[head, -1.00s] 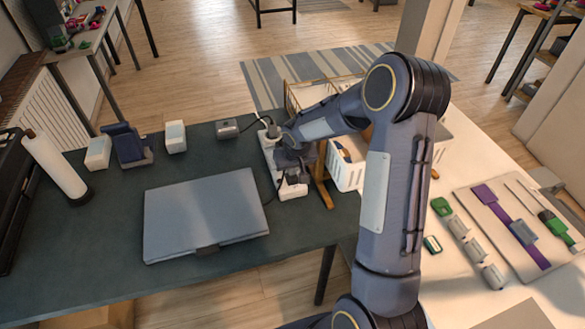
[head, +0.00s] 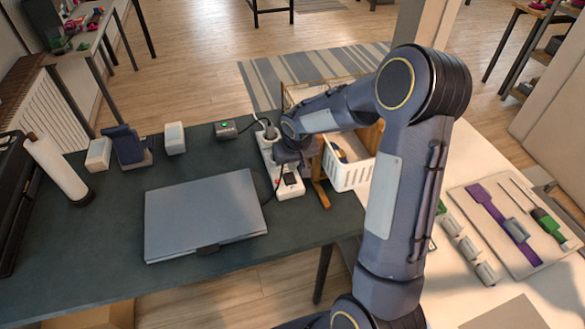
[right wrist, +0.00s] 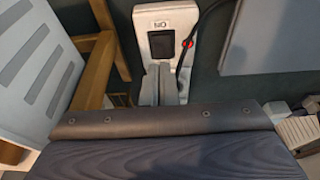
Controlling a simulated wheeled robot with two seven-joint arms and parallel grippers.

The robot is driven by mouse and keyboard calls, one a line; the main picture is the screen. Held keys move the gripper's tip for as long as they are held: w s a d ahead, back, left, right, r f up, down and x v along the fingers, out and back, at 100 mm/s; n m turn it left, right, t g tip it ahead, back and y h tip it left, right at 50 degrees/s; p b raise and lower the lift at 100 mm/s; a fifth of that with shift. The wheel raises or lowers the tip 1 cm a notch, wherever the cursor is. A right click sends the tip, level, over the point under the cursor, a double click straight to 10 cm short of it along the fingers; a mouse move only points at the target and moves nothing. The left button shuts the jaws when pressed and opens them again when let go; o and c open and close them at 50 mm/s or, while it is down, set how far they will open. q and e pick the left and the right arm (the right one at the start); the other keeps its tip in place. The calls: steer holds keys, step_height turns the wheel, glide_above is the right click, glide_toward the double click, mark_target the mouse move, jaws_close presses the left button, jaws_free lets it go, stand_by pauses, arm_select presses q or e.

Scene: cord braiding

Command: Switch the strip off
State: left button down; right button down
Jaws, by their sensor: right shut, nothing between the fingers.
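The white power strip (head: 293,190) lies on the dark table, right of the closed laptop. Its black switch (head: 289,178) is at the near end, with a lit red light (head: 278,182) beside it. In the right wrist view the strip (right wrist: 182,18), the dark switch (right wrist: 163,47) and the red glow (right wrist: 188,43) show clearly. My right gripper (right wrist: 158,82) is shut and empty, its fingertips over the strip just short of the switch; contact cannot be told. In the head view my right gripper (head: 284,160) hides the strip's middle. My left gripper is not in view.
A black plug (head: 270,132) sits at the strip's far end. A small grey device (head: 226,130) with a green light is nearby. The laptop (head: 203,215) lies left, with a black cord along its edge. A white basket (head: 350,176) stands close on the right.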

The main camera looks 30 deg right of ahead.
mark_target(288, 174)
steer(key=v, duration=0.8)
steer(key=shift+s+r, duration=0.15)
steer(key=shift+s, duration=0.15)
steer(key=b, duration=0.4)
steer(key=w+b, duration=0.1)
steer(key=b, duration=0.2)
steer(key=shift+w+r+t+b, duration=0.2)
steer(key=shift+w+t+b, duration=0.05)
steer(key=shift+t+b, duration=0.1)
steer(key=x, duration=0.9)
steer(key=s+x, duration=0.1)
steer(key=x, duration=0.4)
steer(key=shift+a+f+b, duration=0.1)
steer(key=shift+f+b, duration=0.05)
steer(key=shift+b, duration=0.15)
